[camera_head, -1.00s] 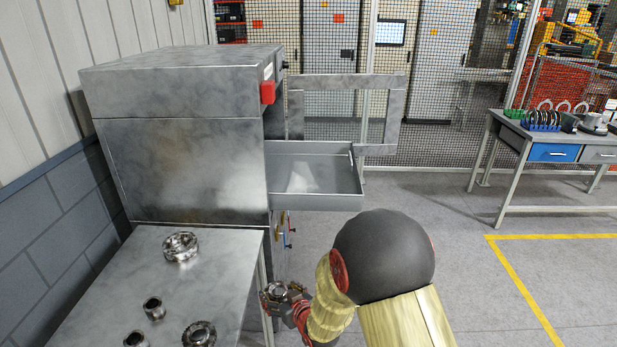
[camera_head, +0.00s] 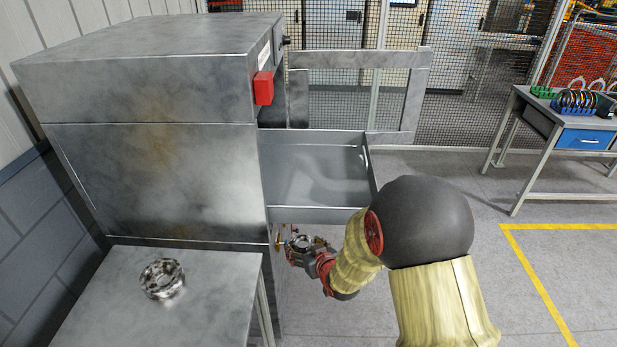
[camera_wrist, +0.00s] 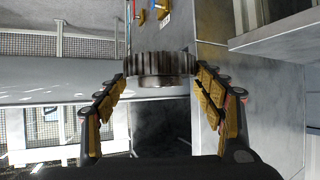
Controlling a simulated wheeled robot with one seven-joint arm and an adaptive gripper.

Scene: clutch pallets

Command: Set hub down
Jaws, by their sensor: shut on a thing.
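The hub (camera_wrist: 160,68) is a dark metal ring with a toothed rim, held between the two fingers of my gripper (camera_wrist: 162,85) in the wrist view. In the head view my gripper (camera_head: 300,247) is shut on the hub (camera_head: 301,242), low beside the machine's front and below its open tray. The hub is clear of the table. Part of it is hidden by the fingers.
A grey metal machine (camera_head: 160,185) stands at left with an open, empty-looking tray (camera_head: 310,213) and an open frame door (camera_head: 418,100). A metal table (camera_head: 215,290) holds one ring part (camera_head: 162,279). A workbench (camera_head: 530,110) stands at far right; open floor lies between.

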